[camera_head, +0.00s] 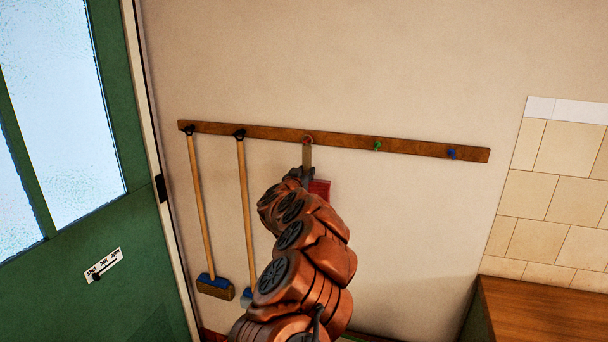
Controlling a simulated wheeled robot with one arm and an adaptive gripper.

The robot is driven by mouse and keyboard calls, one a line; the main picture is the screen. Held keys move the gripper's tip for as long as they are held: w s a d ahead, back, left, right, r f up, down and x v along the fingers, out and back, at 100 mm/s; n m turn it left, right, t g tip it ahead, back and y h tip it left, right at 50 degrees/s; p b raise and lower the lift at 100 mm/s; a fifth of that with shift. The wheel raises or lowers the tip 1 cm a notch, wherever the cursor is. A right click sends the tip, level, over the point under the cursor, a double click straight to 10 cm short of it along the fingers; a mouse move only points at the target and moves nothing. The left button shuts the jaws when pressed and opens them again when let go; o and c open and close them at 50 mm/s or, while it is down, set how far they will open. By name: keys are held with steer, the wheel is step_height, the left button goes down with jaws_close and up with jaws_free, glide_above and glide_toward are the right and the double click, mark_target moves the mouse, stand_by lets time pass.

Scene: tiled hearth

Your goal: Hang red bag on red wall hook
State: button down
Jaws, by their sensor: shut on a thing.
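The wooden hook rail (345,141) runs across the wall. Its red hook (308,139) is near the middle. The red bag (320,188) shows only in part beside my gripper; my arm hides most of it. A tan strap (307,157) rises from my gripper to the red hook and overlaps it in the picture. I cannot tell whether the strap is around the hook or just in front of it. My gripper (304,176) is just below the red hook, shut on the bag, its fingertips mostly hidden.
A green hook (377,146) and a blue hook (452,154) to the right are empty. A broom (202,215) and another long-handled tool (245,210) hang at left. A green door (90,190) is far left, a wooden counter (550,310) lower right.

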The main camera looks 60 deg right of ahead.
steer(key=shift+d, duration=0.3)
steer(key=shift+w+d+f, duration=0.1)
steer(key=shift+d+f, duration=0.1)
steer(key=shift+f, duration=0.15)
steer(key=c, duration=0.8)
jaws_free()
steer(key=shift+o, duration=0.2)
steer(key=shift+v, duration=2.3)
steer(key=v, duration=1.2)
steer(key=shift+w+f, duration=0.1)
steer(key=shift+f, duration=0.05)
stand_by(0.6)
